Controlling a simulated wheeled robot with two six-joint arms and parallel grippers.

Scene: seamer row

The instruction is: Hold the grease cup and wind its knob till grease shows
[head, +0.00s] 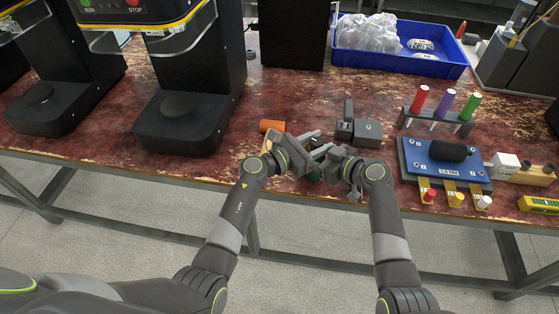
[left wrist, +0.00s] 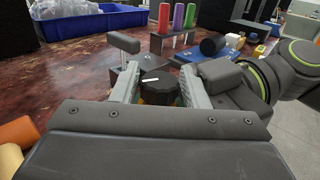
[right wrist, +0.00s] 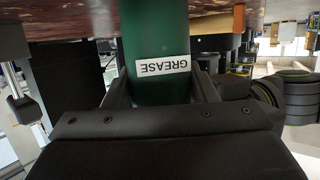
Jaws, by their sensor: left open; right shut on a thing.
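The grease cup (right wrist: 157,40) is a dark green cylinder with a white GREASE label, upside down in the right wrist view. My right gripper (right wrist: 162,92) is shut on its body, one finger on each side. The black ribbed knob (left wrist: 159,90) with a white mark shows in the left wrist view. My left gripper (left wrist: 160,82) is open, its fingers on either side of the knob. A little orange and green shows below the knob; I cannot tell if any is grease. In the head view both grippers meet at the bench's front edge, hiding most of the cup (head: 315,176).
An orange cylinder (head: 272,126) lies left of the grippers. A grey block fixture (head: 367,132) stands just behind them. A blue gauge board (head: 420,176), a rack of coloured handles (head: 437,119) and a blue bin (head: 398,61) are to the right. Black machines (head: 188,105) stand left.

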